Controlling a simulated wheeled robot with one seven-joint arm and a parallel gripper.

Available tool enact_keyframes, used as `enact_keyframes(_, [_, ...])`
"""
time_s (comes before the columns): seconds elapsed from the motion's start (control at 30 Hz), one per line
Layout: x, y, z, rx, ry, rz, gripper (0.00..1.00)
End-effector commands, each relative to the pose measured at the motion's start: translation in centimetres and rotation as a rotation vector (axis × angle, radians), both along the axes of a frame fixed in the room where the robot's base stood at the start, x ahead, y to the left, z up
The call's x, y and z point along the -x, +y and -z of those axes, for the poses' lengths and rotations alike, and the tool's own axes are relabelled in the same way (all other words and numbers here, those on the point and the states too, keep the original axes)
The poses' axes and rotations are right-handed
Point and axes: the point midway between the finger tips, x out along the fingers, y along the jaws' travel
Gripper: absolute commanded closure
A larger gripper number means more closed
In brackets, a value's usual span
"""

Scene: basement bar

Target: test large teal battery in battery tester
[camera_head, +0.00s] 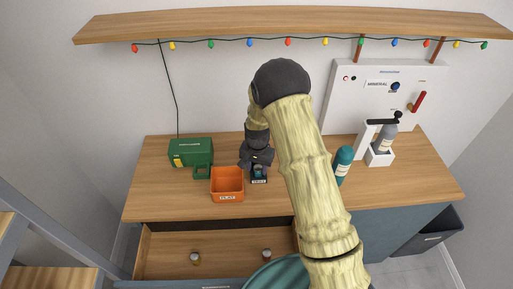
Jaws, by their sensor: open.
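My gripper (258,163) is dark and points down over the counter, left of the middle, with its jaws open. Right at its tips is a small dark holder (259,181) with a pale label on its front. A small bit of teal (258,171) shows there between the fingers; it may be the large teal battery, but the gripper hides most of it. A green case (190,150) with a yellow label stands to the left, with a smaller green part at its front right. I cannot tell for sure which of these is the battery tester.
An orange bin (227,197) with a label sits close left of the gripper. An open drawer (225,243) below holds two small items. A shelf hangs above.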

Motion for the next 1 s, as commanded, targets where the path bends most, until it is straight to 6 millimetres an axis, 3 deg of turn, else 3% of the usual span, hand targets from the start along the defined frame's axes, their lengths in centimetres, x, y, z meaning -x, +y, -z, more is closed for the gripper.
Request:
enact_keyframes(0.03, [0.9,-1.0,1.1,0.015,0.028,0.007,0.45])
enact_keyframes(0.17, [1.0,-0.9,-0.8,0.014,0.023,0.006,0.45])
enact_keyframes(1.0, [1.3,0.1,-16.6,-0.002,-0.019,-0.001,0.45])
